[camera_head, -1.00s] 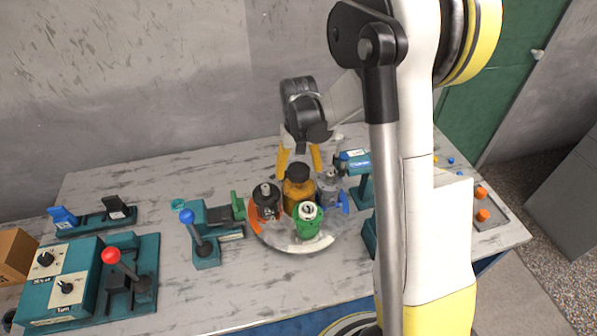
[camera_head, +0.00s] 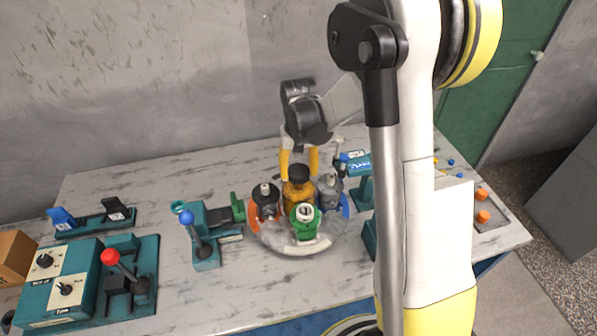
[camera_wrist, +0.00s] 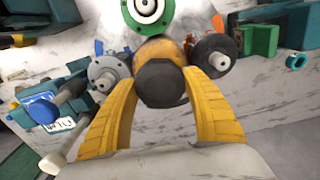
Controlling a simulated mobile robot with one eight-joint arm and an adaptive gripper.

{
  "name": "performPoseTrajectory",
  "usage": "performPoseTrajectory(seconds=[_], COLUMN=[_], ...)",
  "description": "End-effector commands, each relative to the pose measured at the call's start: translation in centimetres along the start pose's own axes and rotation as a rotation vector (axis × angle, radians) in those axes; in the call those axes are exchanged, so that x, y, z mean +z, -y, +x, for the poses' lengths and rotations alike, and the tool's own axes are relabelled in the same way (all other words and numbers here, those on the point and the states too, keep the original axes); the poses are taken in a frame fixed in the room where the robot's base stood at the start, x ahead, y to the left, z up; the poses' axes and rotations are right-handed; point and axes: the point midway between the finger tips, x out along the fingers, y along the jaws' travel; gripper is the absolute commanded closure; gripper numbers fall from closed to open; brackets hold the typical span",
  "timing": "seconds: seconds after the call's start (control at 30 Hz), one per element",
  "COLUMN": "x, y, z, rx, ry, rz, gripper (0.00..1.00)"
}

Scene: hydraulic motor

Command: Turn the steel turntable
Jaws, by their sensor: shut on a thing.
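The round steel turntable (camera_head: 283,243) lies on the bench and has orange and blue marks at its edge. It carries a black unit (camera_head: 265,203) at left, a green one (camera_head: 305,224) in front, a grey one (camera_head: 330,193) at right and an amber cylinder (camera_head: 298,194) with a dark cap in the middle. My gripper (camera_head: 299,165) comes from behind, yellow fingers on both sides of the amber cylinder. In the wrist view my gripper (camera_wrist: 158,88) is shut on that cylinder (camera_wrist: 160,50), whose dark cap (camera_wrist: 160,83) faces the camera. The finger contact is partly hidden.
A teal stand with a blue-knobbed lever (camera_head: 188,217) is left of the turntable. A teal block (camera_head: 357,160) is close at right. A control box (camera_head: 60,283) and red-knobbed lever (camera_head: 110,256) are further left. My arm hides part of the bench's right side.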

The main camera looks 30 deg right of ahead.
Motion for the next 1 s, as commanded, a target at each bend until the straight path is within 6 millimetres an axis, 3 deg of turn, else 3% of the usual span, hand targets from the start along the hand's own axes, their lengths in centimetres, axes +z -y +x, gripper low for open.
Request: performPoseTrajectory(seconds=[1.0], x=[0.01], y=[0.00], z=[0.05], rx=[0.000], ry=[0.000], rz=[0.497], gripper=[0.84])
